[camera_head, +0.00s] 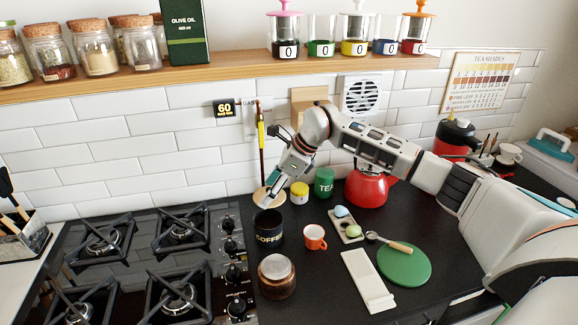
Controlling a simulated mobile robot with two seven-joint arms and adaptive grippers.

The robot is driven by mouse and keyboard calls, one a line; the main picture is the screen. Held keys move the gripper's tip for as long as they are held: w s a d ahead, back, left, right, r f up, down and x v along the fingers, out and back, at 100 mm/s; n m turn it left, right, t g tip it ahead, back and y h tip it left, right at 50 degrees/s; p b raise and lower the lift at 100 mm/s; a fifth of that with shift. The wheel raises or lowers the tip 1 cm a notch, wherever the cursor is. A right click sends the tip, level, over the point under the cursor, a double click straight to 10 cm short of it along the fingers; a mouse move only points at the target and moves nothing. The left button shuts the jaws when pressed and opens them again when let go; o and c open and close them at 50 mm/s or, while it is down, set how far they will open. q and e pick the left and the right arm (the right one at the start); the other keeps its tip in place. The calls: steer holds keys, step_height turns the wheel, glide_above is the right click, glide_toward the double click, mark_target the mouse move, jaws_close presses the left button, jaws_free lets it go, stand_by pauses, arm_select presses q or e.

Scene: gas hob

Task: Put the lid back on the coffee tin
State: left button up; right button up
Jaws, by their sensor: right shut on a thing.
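The coffee tin (268,231) is a dark cylinder with "COFFEE" lettering. It stands on the black counter beside the hob, and its top looks dark and open. My right gripper (271,192) reaches in from the right, pointing down just above and behind the tin. It is shut on the lid (264,201), a pale wooden disc partly hidden by the fingers. The lid appears above the tin's far rim; I cannot tell whether they touch. My left gripper is out of view.
An orange mug (315,238), yellow pot (299,192), green tea tin (324,182) and red kettle (367,187) are to the right. The gas hob (150,260) is left. A shelf (230,68) runs above.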

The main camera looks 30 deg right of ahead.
steer(key=shift+s+a+f, duration=0.15)
steer(key=shift+a+f, duration=0.15)
steer(key=shift+a, duration=0.2)
steer(key=shift+f+b, duration=0.4)
step_height(320, 180, down, 2)
steer(key=shift+f+b, duration=0.1)
steer(key=shift+b, duration=0.65)
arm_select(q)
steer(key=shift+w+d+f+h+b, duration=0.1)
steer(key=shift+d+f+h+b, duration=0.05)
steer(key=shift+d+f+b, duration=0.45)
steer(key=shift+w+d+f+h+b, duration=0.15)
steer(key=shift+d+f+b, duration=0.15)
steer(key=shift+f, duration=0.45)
arm_select(e)
steer(key=shift+f, duration=1.65)
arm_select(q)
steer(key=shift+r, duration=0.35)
arm_select(e)
steer(key=shift+r, duration=0.1)
arm_select(q)
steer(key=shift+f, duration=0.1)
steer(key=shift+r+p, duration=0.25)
steer(key=shift+p, duration=0.05)
arm_select(e)
steer(key=shift+f, duration=0.2)
